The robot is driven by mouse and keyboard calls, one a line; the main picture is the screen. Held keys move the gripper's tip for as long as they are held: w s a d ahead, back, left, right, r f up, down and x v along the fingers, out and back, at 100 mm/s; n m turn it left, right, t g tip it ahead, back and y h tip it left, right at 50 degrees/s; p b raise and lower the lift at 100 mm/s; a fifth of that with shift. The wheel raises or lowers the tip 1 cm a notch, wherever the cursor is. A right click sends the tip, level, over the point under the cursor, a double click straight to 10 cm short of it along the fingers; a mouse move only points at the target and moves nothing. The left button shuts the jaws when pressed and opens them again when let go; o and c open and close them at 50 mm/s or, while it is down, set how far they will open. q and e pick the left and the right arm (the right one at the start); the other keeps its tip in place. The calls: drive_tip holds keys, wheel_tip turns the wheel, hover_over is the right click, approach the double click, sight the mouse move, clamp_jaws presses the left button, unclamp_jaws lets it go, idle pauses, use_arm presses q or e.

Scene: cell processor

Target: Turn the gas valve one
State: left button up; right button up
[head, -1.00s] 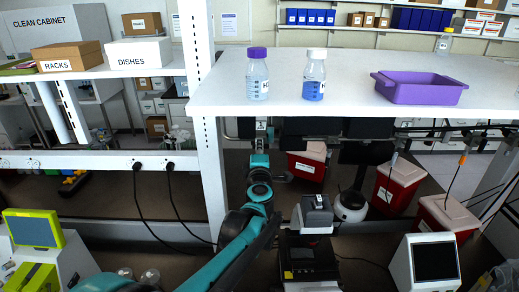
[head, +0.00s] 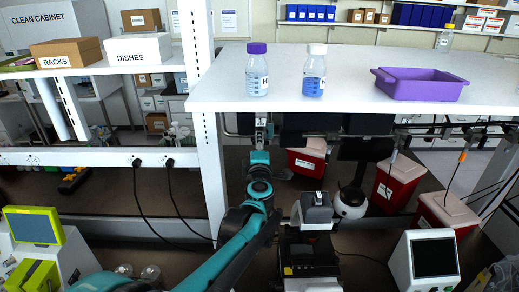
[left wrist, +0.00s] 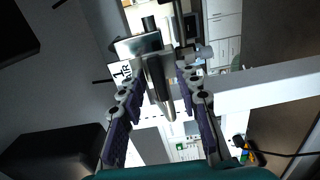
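The gas valve is under the white shelf. In the left wrist view it is a metal body with a dark and silver pointed handle (left wrist: 157,80), beside a white label (left wrist: 121,71) that reads 1 and R. My left gripper (left wrist: 161,80) is open, with one finger on each side of the handle and dark gaps showing between. In the head view my left gripper (head: 260,143) is raised below the shelf's front edge, and the valve there is small and mostly hidden by it. My right gripper is in neither view.
The white shelf (head: 350,90) above holds two bottles (head: 257,75) (head: 314,75) and a purple tray (head: 420,86). A white post (head: 208,150) stands left of my arm. Red bins (head: 306,160), a grey device (head: 315,212) and a screen unit (head: 432,258) stand below right.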

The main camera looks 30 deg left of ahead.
use_arm(q)
drive_tip(key=v, duration=1.2)
drive_tip(key=shift+w, duration=0.15)
drive_tip(key=s+d+f+m+h, duration=0.1)
drive_tip(key=d+f+m+h, duration=0.1)
drive_tip(key=d+m+h, duration=0.6)
drive_tip(key=s+d+f+m+h, duration=0.1)
drive_tip(key=d+f+m+h, duration=0.25)
drive_tip(key=d+m, duration=0.65)
drive_tip(key=s+a+f+m+g+y, duration=0.1)
drive_tip(key=s+f+m+g+y, duration=0.1)
drive_tip(key=s+f+m+g, duration=0.9)
wheel_tip(320, 180, down, 36)
drive_tip(key=s+n+t+b, duration=0.2)
drive_tip(key=n+t+b, duration=0.1)
drive_tip(key=b, duration=2.9)
drive_tip(key=shift+s+n, duration=0.2)
drive_tip(key=shift+n, duration=0.5)
drive_tip(key=shift+d+h, duration=0.1)
drive_tip(key=shift+h, duration=0.15)
